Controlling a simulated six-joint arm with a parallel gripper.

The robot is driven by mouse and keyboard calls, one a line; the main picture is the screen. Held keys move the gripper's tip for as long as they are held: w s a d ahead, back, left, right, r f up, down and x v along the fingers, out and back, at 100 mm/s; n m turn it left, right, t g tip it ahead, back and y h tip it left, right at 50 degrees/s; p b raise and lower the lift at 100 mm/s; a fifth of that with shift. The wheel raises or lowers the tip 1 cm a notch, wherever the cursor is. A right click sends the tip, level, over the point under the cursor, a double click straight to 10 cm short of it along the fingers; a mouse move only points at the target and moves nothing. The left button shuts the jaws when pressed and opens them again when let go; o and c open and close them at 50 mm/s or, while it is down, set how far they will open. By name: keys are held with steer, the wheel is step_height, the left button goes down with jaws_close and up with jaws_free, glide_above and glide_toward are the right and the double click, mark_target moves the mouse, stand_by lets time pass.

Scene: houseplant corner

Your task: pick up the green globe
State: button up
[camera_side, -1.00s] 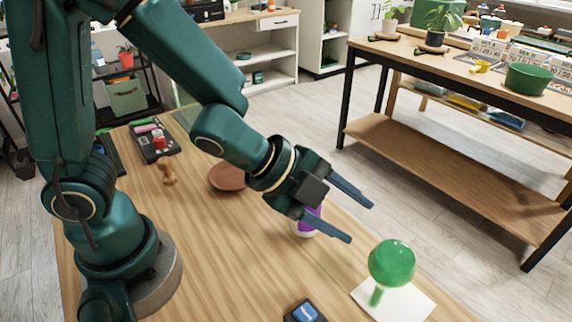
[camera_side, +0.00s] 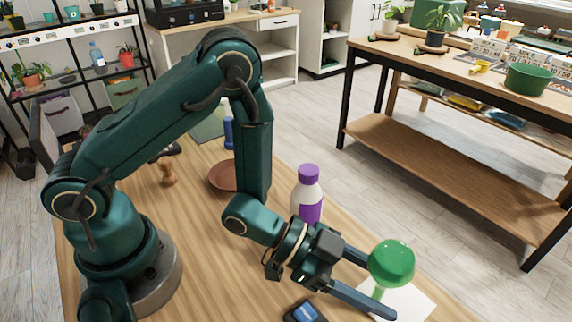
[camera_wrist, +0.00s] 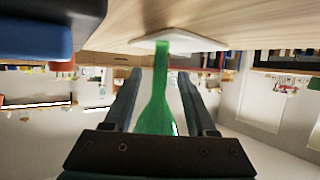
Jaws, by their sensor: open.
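The green globe (camera_side: 391,263) is a glossy ball on a green stem. It stands upright on a white square sheet (camera_side: 415,302) near the table's front right. My gripper (camera_side: 382,289) is level and low, with its open fingers on either side of the stem, just below the ball. In the wrist view, the green globe (camera_wrist: 154,112) and its stem lie between the two fingers of my gripper (camera_wrist: 158,75). The upper finger's tip is partly hidden by the ball in the side view. I cannot tell whether either finger touches the stem.
A white bottle with purple cap (camera_side: 308,195) stands behind my gripper. A dark device with a blue top (camera_side: 305,312) lies at the front edge of view. A terracotta saucer (camera_side: 222,178) and a wooden peg-like piece (camera_side: 168,170) are farther left.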

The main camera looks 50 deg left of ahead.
steer(key=shift+x, duration=1.5)
jaws_close()
steer(key=shift+r, duration=0.15)
